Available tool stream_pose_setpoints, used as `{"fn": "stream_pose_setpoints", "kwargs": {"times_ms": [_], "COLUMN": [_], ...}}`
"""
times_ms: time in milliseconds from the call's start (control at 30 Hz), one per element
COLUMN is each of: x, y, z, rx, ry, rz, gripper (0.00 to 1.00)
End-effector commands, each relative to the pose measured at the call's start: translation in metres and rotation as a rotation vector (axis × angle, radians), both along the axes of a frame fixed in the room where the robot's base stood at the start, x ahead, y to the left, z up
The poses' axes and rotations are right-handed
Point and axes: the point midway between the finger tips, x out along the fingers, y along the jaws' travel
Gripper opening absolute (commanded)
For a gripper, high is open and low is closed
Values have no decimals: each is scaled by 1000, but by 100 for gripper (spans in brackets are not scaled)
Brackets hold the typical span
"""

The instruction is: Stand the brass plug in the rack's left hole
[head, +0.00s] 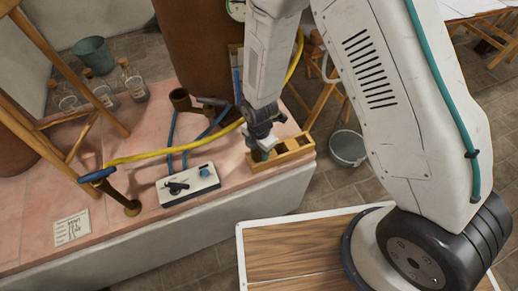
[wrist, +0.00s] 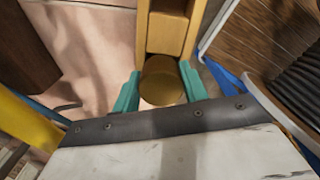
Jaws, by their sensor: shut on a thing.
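The brass plug (wrist: 162,82) shows in the wrist view as a round brass top between the two teal fingers of my gripper (wrist: 160,88). The fingers are shut on it, one on each side. The wooden rack (wrist: 184,8) runs away upward just beyond the plug, with a recess in its top. In the head view, the rack (head: 293,155) lies near the right end of the pink counter, and my gripper (head: 263,153) is at its left end. The plug is hidden there. The plug's lower end and the left hole are hidden, so I cannot tell whether the plug is in the hole.
A white box with a black lever (head: 188,186) stands left of the rack on the counter (head: 150,222). A yellow hose (head: 160,155) and blue tubes cross behind it. A large brown cylinder (head: 195,50) stands behind. A grey bucket (head: 347,148) is on the floor at right.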

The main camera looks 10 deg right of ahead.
Motion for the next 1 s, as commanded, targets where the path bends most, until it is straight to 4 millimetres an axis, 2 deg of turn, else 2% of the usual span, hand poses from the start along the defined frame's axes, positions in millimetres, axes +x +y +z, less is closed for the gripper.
{"fn": "stream_pose_setpoints", "kwargs": {"times_ms": [933,967,1000], "x": [0,0,0], "y": [0,0,0], "z": [-4,-4,-4], "rx": [0,0,0], "ry": [0,0,0], "rz": [0,0,0], "gripper": [17,49,60]}}
